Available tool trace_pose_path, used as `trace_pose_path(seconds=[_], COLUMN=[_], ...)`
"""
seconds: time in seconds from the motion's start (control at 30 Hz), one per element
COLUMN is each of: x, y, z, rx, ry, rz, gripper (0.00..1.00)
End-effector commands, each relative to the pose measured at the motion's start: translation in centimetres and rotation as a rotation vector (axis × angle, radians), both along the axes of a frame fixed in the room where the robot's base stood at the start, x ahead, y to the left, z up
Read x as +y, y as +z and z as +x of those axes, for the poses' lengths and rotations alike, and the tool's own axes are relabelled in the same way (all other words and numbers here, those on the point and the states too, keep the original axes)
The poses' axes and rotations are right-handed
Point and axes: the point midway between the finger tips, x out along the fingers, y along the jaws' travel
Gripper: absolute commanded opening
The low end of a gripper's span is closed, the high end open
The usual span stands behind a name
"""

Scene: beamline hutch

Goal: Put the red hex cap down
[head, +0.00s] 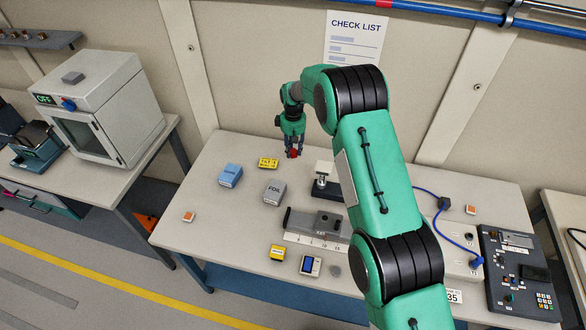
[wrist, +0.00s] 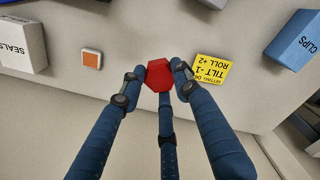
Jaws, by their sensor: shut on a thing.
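The red hex cap (wrist: 158,75) is between the fingertips of my gripper (wrist: 160,78) in the wrist view, and the fingers are closed around it. In the head view the red cap (head: 294,153) shows at the tips of my gripper (head: 294,150), over the back part of the table (head: 215,160). I cannot tell whether the cap touches the tabletop. The arm hides part of the table to the right.
A yellow label block (head: 268,163), a blue box (head: 230,175) and a grey FOIL box (head: 274,192) stand near the gripper. A small stand (head: 325,180) is to its right. The table's left front is mostly clear. A control panel (head: 517,275) lies far right.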

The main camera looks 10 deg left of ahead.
Motion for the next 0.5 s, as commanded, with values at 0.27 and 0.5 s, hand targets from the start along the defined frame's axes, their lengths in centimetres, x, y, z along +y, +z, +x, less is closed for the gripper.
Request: trace_pose_path(seconds=[0.27,0.5], x=[0.0,0.0], y=[-3.5,-5.8], z=[-0.1,0.0], rx=[0.002,0.001], ry=[-0.001,-0.001], rz=[-0.001,0.000], gripper=[0.18,0.18])
